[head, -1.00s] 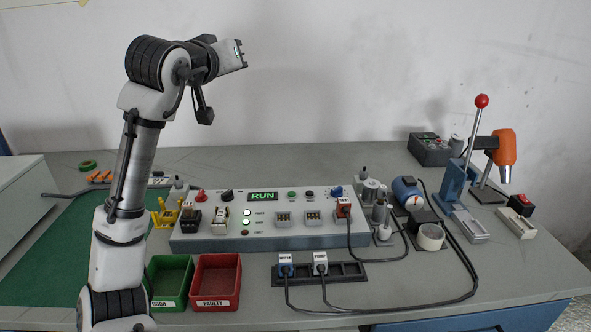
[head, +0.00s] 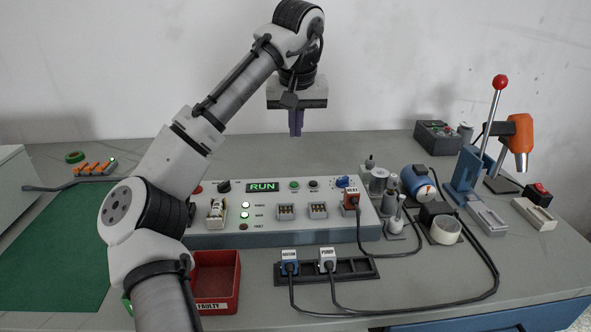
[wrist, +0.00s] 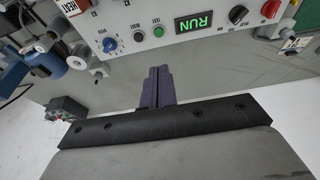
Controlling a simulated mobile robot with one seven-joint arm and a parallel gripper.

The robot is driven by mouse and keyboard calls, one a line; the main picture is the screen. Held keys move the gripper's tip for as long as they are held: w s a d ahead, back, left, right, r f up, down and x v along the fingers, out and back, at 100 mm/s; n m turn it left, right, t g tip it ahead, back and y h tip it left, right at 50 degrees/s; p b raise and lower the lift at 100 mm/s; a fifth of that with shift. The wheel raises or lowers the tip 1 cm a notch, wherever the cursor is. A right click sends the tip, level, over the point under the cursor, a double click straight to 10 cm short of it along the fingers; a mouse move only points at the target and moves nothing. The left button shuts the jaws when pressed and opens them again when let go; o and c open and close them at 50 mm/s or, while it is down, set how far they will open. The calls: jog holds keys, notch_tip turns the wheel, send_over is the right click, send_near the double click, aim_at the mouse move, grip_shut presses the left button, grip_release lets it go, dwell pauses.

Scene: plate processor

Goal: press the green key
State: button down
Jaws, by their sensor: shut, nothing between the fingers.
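The green key (head: 294,185) is a small round button on the top of the grey control panel (head: 300,238), right of the lit RUN display (head: 262,187). In the wrist view the green key (wrist: 158,31) shows at the top, beside a dark button (wrist: 139,37). My gripper (head: 296,133) points down with its purple fingers together and empty. It hangs well above the back of the panel, apart from the key. In the wrist view the fingertips (wrist: 158,68) lie just below the key in the picture.
A blue knob (head: 342,182) and a plug labelled HEAT (head: 351,198) stand right of the key. A black knob (head: 224,186) is left of the display. A lever press (head: 480,165) and an orange heat gun (head: 519,135) stand at right. The table behind the panel is mostly clear.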

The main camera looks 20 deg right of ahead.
send_near(295, 184)
jog(key=x, duration=0.5)
jog(key=shift+w, duration=0.45)
jog(key=shift+f, duration=0.75)
jog(key=shift+f, duration=0.15)
jog(key=shift+s+f, duration=0.1)
jog(key=shift+f, duration=0.7)
jog(key=shift+r+p, duration=0.35)
jog(key=shift+p, duration=0.2)
notch_tip(295, 184, up, 5)
jog(key=p, duration=0.4)
jog(key=shift+f, duration=0.1)
jog(key=v, duration=0.9)
jog(key=shift+b, duration=0.45)
jog(key=shift+s, duration=0.15)
